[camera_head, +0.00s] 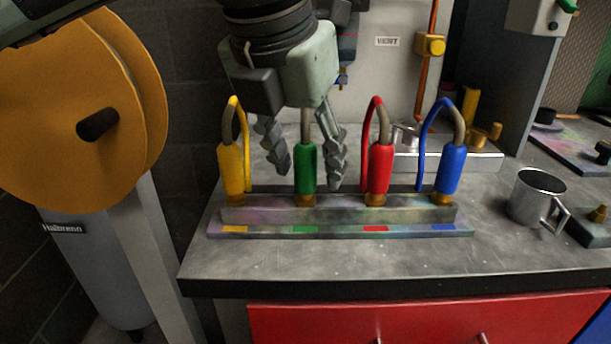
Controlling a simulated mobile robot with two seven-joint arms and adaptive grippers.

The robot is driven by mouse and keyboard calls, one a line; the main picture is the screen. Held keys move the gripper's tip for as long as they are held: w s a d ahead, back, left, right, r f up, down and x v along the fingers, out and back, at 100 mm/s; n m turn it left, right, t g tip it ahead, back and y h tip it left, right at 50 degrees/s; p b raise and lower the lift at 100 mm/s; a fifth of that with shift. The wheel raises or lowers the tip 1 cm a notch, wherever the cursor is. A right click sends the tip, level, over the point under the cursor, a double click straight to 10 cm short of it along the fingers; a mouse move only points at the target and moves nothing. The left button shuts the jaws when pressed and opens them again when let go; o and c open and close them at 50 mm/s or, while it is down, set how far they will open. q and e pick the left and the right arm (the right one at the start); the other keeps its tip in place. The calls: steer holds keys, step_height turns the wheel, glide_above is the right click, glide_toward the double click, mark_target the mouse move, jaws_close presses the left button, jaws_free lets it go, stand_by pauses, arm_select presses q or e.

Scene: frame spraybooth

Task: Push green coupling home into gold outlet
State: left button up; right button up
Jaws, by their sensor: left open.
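The green coupling (305,166) stands upright in a grey rack (340,214), between the yellow and red couplings. Its brass lower end meets the rack above a green label. My left gripper (310,178) points down with its fingers open, one on each side of the green coupling. I cannot tell whether either finger touches it. The gripper body hides most of the green coupling's hose. A gold-coloured fitting (480,137) sits on a pale block at the back right; I cannot tell whether it is the gold outlet. My right gripper is not in view.
A yellow coupling (231,169) stands left of the green one; red (380,167) and blue (452,170) couplings stand right, all with curved hoses. A metal mug (535,196) is on the right. The bench front (330,265) is clear. A large orange reel (70,110) stands left.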

arm_select(q)
jaws_close()
stand_by(0.3)
